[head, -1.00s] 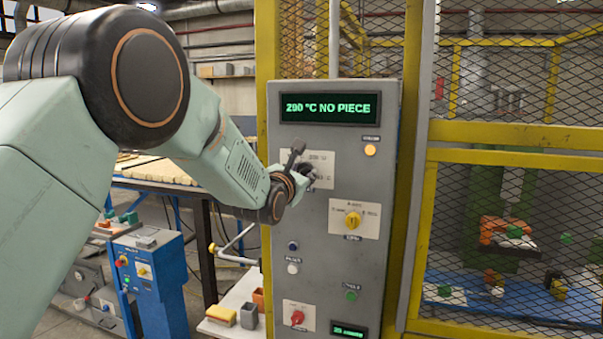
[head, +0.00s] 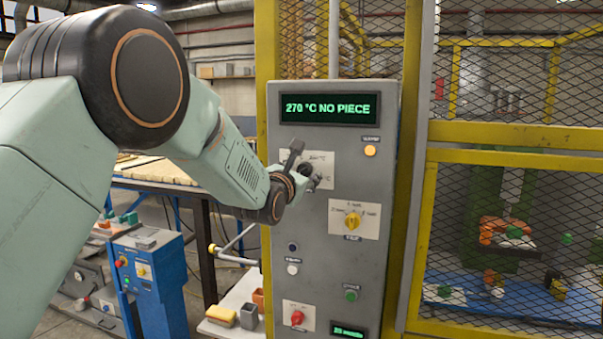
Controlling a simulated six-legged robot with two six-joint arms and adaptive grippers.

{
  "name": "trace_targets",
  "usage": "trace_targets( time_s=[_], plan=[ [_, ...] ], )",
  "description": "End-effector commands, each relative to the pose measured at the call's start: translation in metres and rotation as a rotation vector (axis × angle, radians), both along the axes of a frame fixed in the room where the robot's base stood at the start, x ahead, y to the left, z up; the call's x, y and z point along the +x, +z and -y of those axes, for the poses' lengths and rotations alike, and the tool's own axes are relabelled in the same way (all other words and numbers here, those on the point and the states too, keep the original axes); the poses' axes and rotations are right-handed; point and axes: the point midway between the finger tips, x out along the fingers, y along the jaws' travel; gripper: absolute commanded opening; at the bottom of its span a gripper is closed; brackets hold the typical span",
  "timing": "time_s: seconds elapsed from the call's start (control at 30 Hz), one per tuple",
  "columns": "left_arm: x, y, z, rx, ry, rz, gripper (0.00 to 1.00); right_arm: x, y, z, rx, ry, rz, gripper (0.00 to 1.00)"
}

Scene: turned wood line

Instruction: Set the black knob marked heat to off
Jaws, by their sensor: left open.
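The grey control panel (head: 362,260) stands upright in front of me. Its green display (head: 331,106) reads 270 °C NO PIECE. The black heat knob (head: 314,180) sits on a pale label plate (head: 325,158) below the display. My left gripper (head: 305,169) is at this knob, with its open fingers around or right beside it; I cannot tell which. The gripper hides much of the knob and plate, so its pointer and markings cannot be read. My right gripper is not in view.
A yellow mesh fence (head: 500,148) stands to the right. A blue machine (head: 155,285) and a wooden-topped table (head: 160,172) are at left.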

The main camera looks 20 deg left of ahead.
Motion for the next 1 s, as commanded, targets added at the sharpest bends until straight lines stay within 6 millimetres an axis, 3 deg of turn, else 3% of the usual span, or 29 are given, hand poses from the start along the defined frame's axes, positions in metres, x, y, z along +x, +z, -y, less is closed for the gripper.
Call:
trace_targets(
  time_s=[0.27,0.8,1.0],
  plan=[
    [-0.013,0.000,-0.001,0.000,0.000,-0.001,0.56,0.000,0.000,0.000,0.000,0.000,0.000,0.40],
    [-0.092,0.001,-0.003,-0.001,0.000,0.000,0.56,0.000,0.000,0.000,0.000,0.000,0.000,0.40],
    [-0.113,0.000,-0.004,0.000,0.000,0.000,0.56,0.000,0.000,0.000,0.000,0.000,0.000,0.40]
  ],
)
